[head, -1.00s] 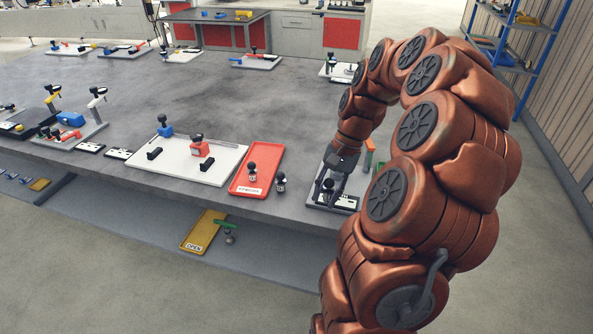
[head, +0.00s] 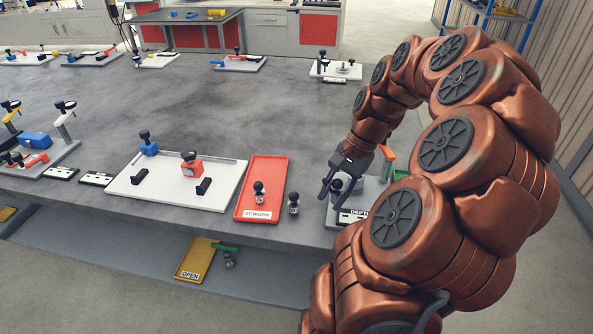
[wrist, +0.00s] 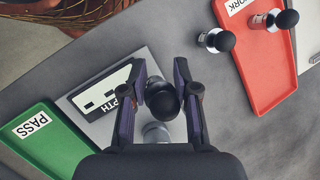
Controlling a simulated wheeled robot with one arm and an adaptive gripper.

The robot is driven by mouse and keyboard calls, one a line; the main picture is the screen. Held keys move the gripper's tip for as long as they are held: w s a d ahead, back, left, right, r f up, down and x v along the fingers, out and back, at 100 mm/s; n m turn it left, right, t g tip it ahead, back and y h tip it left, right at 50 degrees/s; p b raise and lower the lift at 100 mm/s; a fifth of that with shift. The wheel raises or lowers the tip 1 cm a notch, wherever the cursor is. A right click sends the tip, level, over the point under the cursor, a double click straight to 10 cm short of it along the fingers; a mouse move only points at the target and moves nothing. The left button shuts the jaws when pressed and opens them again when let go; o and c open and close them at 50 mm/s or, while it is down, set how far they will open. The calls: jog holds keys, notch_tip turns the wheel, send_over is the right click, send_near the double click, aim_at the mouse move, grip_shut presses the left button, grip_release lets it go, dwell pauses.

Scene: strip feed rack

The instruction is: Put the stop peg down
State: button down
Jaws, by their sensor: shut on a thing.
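My gripper (wrist: 162,92) is shut on a stop peg with a black ball knob (wrist: 162,104) and a metal body, between its two dark fingers. In the head view my gripper (head: 340,190) and the held knob (head: 336,185) are over the grey plate labelled DEPTH (wrist: 78,105). Whether the peg touches the plate is unclear. A second peg (head: 259,190) stands in the red REWORK tray (head: 272,168). A third peg (head: 294,203) stands on the table just right of that tray; the wrist view also shows it (wrist: 216,40).
A green PASS tray (wrist: 38,150) lies beside the DEPTH plate. A white board (head: 150,197) with blue and red fixtures is left of the red tray. A yellow OPEN tray (head: 195,260) sits on the lower shelf.

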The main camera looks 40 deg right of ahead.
jog(key=p, duration=0.4)
send_over(298, 183)
jog(key=d, duration=0.2)
jog(key=shift+s+a+f, duration=0.2)
jog(key=shift+s+f, duration=0.15)
jog(key=shift+f, duration=0.3)
jog(key=shift+w+f, duration=0.1)
jog(key=shift+f, duration=0.05)
jog(key=shift+f+p, duration=0.35)
jog(key=shift+f, duration=1.3)
jog(key=shift+f, duration=0.15)
jog(key=c, duration=0.9)
grip_release()
jog(key=shift+o, duration=0.2)
jog(key=b+v, duration=0.2)
jog(key=v, duration=1)
jog(key=shift+b, duration=0.35)
jog(key=shift+a, duration=0.1)
